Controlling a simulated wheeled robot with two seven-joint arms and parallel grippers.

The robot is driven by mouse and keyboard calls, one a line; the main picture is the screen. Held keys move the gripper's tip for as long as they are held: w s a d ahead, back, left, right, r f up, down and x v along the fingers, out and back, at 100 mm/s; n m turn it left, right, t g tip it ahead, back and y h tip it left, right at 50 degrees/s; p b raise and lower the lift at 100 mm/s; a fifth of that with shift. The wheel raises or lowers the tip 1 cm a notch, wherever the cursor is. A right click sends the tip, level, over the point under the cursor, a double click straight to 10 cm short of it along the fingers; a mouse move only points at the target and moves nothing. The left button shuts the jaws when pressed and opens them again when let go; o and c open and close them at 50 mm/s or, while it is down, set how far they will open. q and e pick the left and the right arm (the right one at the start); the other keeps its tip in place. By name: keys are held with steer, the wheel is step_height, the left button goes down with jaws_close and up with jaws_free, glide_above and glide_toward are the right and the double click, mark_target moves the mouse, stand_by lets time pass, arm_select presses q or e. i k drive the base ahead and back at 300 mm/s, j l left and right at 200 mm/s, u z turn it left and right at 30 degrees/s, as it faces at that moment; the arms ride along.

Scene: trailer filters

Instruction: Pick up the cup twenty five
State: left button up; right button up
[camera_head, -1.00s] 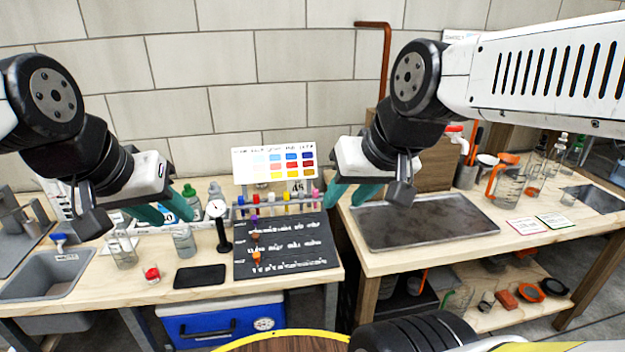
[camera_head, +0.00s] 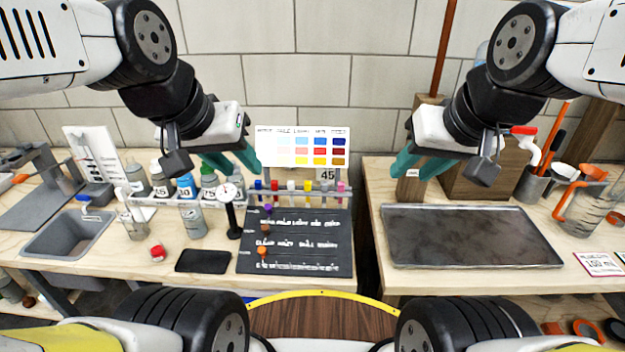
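I cannot make out a cup marked 25. A clear glass beaker (camera_head: 132,224) stands on the left bench beside the grey sink, and a clear container with a grey lower part (camera_head: 191,222) stands to its right; no number is readable on either. My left gripper (camera_head: 244,172) is open and empty, in the air above the back of the left bench. My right gripper (camera_head: 417,172) is open and empty above the back of the right bench.
A metal tray (camera_head: 470,238) lies on the right bench. On the left bench are a black board (camera_head: 295,240), a dark flat pad (camera_head: 203,261), a dial gauge (camera_head: 232,212), a red-capped item (camera_head: 157,252), a grey sink (camera_head: 68,236) and several bottles. A gap separates the benches.

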mark_target(157, 250)
steer(key=j+u, duration=0.1)
steer(key=u, duration=0.25)
steer(key=j+u, duration=0.1)
steer(key=u, duration=0.2)
steer(key=j+u, duration=0.15)
steer(key=u, duration=0.2)
